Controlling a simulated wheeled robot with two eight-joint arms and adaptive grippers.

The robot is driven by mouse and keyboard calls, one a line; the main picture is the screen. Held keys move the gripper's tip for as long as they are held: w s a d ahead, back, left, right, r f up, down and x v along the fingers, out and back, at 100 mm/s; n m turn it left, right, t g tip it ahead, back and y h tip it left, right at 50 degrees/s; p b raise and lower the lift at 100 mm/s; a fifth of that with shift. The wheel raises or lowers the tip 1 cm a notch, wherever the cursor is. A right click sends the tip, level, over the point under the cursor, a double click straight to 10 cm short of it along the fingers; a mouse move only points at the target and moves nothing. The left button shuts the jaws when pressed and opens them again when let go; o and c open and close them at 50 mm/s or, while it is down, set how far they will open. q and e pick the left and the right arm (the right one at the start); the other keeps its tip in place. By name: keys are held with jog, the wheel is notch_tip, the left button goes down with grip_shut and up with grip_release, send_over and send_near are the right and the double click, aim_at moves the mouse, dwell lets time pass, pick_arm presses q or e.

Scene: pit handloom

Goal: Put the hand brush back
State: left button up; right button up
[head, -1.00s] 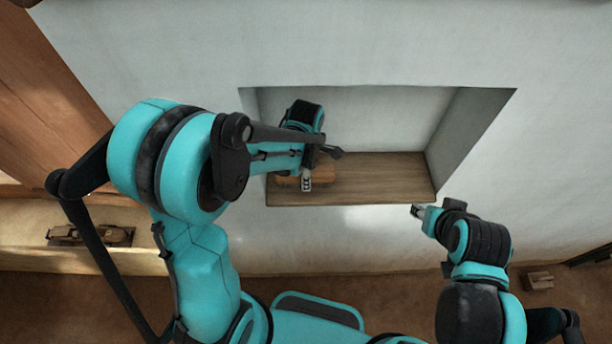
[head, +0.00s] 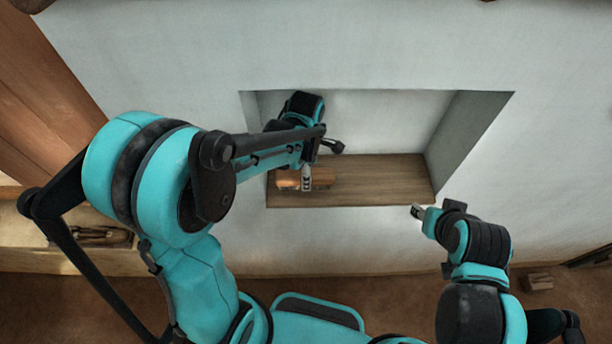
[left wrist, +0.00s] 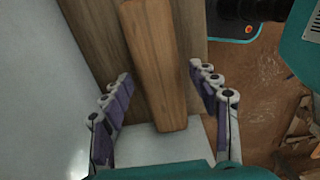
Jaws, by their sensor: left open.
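The hand brush, seen as a plain brown wooden bar (head: 323,177), lies on the wooden shelf (head: 390,182) of a wall niche, toward its left end. In the left wrist view the bar (left wrist: 155,60) runs lengthwise between the fingers, and no bristles show. My left gripper (head: 306,178) is at the brush and partly hides it in the head view. Its two fingers (left wrist: 160,75) are spread, one on each side of the bar, with gaps on both sides. My right gripper (head: 418,212) is below the shelf's right front corner, away from the brush; its jaws are too small to judge.
The niche has a pale right side wall (head: 470,130) and the shelf's right part is bare. A ledge at the left holds a brown wooden object (head: 100,236). A small block (head: 538,281) lies on the brown floor at the right.

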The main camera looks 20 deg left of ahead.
pick_arm(q)
notch_tip(320, 180, up, 4)
jog(key=shift+r, duration=0.15)
dwell(0.6)
